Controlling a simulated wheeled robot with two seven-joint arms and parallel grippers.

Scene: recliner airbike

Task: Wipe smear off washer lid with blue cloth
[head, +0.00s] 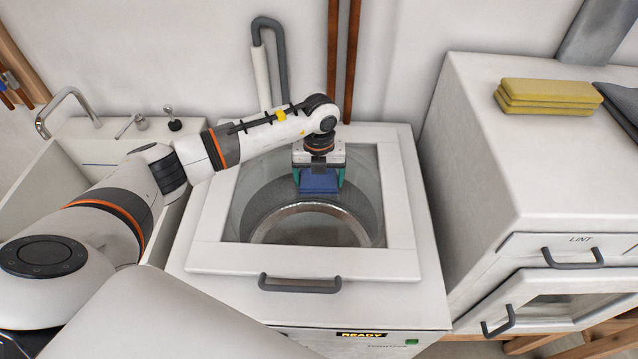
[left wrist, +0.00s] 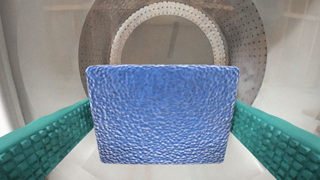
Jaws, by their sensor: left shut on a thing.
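The washer lid (head: 303,261) is a white frame around a clear window and is closed on top of the washer. The metal drum shows through the window. My left gripper (head: 319,181) is over the back part of the window, shut on the blue cloth (head: 319,183). In the left wrist view the blue cloth (left wrist: 160,114) is a textured folded pad between two green fingers, with the drum behind it. I cannot make out a distinct smear on the lid. Whether the cloth touches the window is hard to tell. My right gripper is not in view.
A sink (head: 75,170) with a tap stands to the left. A white dryer (head: 540,150) with a lint drawer stands to the right, with folded yellow cloths (head: 547,94) on top. A lid handle (head: 300,285) sticks up at the front. Pipes run up the back wall.

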